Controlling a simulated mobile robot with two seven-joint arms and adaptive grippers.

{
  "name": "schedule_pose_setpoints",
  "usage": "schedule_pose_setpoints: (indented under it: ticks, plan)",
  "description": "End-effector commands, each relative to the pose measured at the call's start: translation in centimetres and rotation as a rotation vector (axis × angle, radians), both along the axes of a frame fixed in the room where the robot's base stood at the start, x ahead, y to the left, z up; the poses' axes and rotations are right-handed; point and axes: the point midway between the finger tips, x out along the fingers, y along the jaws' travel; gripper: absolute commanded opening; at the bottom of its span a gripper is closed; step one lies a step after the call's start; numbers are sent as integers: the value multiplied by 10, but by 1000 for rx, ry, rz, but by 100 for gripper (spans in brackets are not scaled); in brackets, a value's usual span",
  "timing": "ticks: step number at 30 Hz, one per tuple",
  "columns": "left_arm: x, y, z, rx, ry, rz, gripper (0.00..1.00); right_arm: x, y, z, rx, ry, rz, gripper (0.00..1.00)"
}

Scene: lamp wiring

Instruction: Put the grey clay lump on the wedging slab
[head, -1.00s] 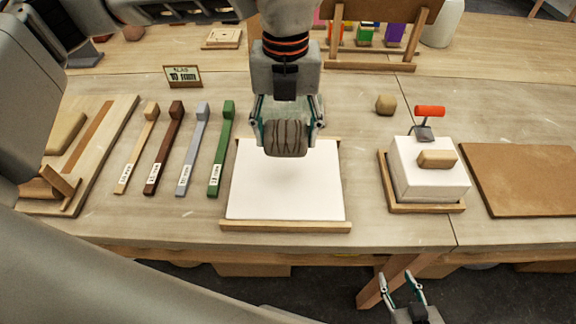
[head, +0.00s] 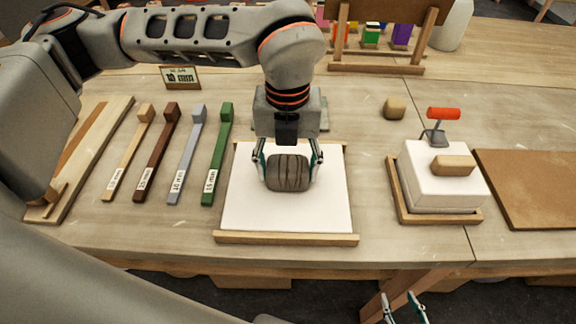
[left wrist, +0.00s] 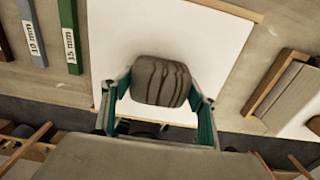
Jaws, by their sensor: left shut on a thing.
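The grey clay lump (head: 287,173) is a rounded block with dark streaks. My left gripper (head: 288,168) is shut on it, with one finger on each side. The wedging slab (head: 245,215) is a white sheet-like surface with wooden strips at its front and back. The lump is over the slab's upper middle; I cannot tell whether it touches the slab. In the left wrist view the lump (left wrist: 160,80) sits between the green fingertips, with the white slab (left wrist: 120,35) behind it. My right gripper (head: 404,308) is at the bottom edge, below the table front, its fingers apart and empty.
Several labelled sticks, including a green one (head: 217,150), lie left of the slab.

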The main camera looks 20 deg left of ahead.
Motion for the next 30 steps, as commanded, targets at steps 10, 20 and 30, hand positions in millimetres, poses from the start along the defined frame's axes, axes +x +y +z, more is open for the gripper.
schedule_pose_setpoints:
  ticks: [10,20,30]
  plan:
    - [0,0,-2,0,0,0,75,1,0,1,1,-6,0,40]
    - [0,0,3,-1,-1,0,75,2,0,6,2,-7,-1,40]
    - [2,0,63,-1,-7,1,75,-1,0,-2,2,2,-2,40]
